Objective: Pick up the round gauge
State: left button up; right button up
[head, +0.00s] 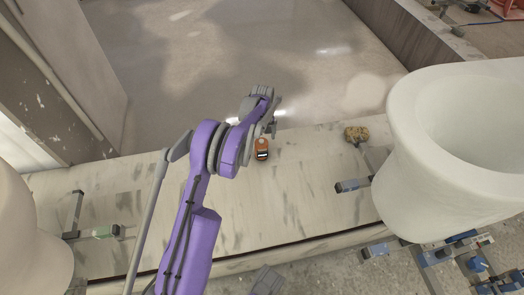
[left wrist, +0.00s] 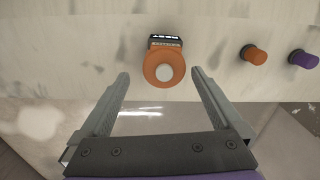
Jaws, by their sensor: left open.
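The round gauge (left wrist: 163,73) is an orange ring with a white centre and a dark labelled block on its upper side in the left wrist view. In the head view it is a small orange and dark piece (head: 261,149) on the pale slab, just beside my left gripper (head: 270,124). My left gripper (left wrist: 160,77) is open and empty. In its wrist view the gauge shows between and slightly past the two fingertips, with no clear contact. The arm hides part of the gripper in the head view. My right gripper is not in view.
An orange cylinder (left wrist: 254,55) and a purple one (left wrist: 303,59) stand right of the gauge in the wrist view. A large white bowl-shaped vessel (head: 408,165) stands at right. A brown lump (head: 356,134) and a grey clamp-like piece (head: 351,185) lie on the slab (head: 300,205).

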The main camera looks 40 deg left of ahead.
aim_at(261, 151)
pick_arm(q)
notch_tip(261, 151, down, 4)
jog(key=shift+r+b, duration=0.1)
jog(key=shift+b, duration=0.2)
jog(key=f, duration=0.1)
jog(key=f+b, duration=0.1)
jog(key=f, duration=0.3)
jog(key=shift+s, duration=0.35)
jog(key=c, duration=1.2)
